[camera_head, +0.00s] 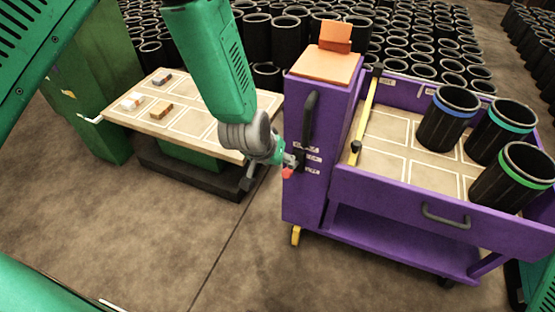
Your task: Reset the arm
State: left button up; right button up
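A green arm of mine with grey wrist joints reaches down from the top of the head view; I take it as my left arm. Its gripper (290,167) is small in the picture, beside the left face of the purple cart (302,205), near the cart's black upright handle (311,104). A small red part (288,173) shows at the gripper's tip. I cannot tell whether the fingers are open or shut, or whether they touch the cart. My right gripper is not in view.
Several black sleeves with blue or green bands, one here (447,122), stand in the cart's tray. A table (205,100) at left bears small blocks (162,109). Many black sleeves (400,45) stand behind. The floor (170,225) in front is clear.

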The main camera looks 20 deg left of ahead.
pick_arm(q)
jog(key=s+a+f+g, duration=0.1)
jog(key=s+a+f, duration=0.2)
jog(key=s, duration=0.7)
jog(key=s+a+f+m+g, duration=0.1)
jog(key=s+a+f, duration=0.3)
jog(key=s, duration=0.6)
jog(key=s+a+f+g+y, duration=0.1)
jog(key=s+a+f+g, duration=0.2)
jog(key=s, duration=0.6)
jog(key=shift+s+a+f, duration=0.2)
jog(key=shift+s+f, duration=0.2)
jog(key=shift+f, duration=0.2)
jog(key=shift+w, duration=0.15)
